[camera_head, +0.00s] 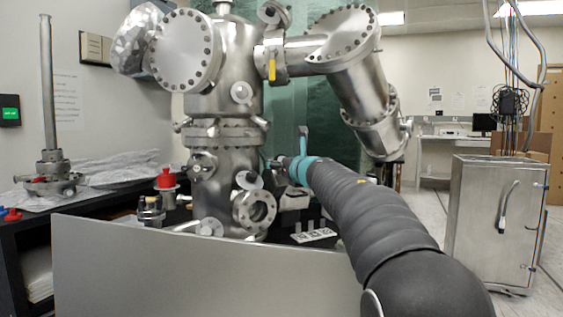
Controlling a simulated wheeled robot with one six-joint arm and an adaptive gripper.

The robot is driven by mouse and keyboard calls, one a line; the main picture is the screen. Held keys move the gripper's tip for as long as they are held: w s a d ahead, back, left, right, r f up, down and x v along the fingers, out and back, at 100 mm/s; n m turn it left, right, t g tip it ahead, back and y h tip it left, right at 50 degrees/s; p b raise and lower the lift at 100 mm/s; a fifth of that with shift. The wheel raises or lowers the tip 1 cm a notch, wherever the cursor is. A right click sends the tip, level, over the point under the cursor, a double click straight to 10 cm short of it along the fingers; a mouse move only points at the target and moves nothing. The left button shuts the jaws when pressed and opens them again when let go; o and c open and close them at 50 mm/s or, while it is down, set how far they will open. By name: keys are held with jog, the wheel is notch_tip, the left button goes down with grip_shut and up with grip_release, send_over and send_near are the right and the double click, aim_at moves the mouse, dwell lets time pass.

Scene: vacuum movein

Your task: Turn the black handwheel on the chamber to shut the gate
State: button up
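The steel vacuum chamber (222,140) stands upright in the middle left, with flanges, ports and a round window low on its front. My arm reaches in from the lower right, and my gripper (272,164) is at its far end, past a teal ring, close to the chamber's right side at mid height. The gripper is small and partly hidden by my own wrist, so its fingers cannot be read as open or shut. I cannot clearly make out the black handwheel; it may be hidden behind my gripper or wrist. Contact with the chamber cannot be told.
A grey panel (200,272) stands in front of the chamber's base. A red-capped part (166,180) is left of the chamber. A large steel tube (362,90) hangs above my arm. A steel cabinet (492,220) stands at the right, with open floor beside it.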

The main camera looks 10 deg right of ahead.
jog(key=shift+w, duration=0.2)
jog(key=c, duration=1.2)
jog(key=shift+a+m+h, duration=0.1)
jog(key=shift+m+h, duration=0.2)
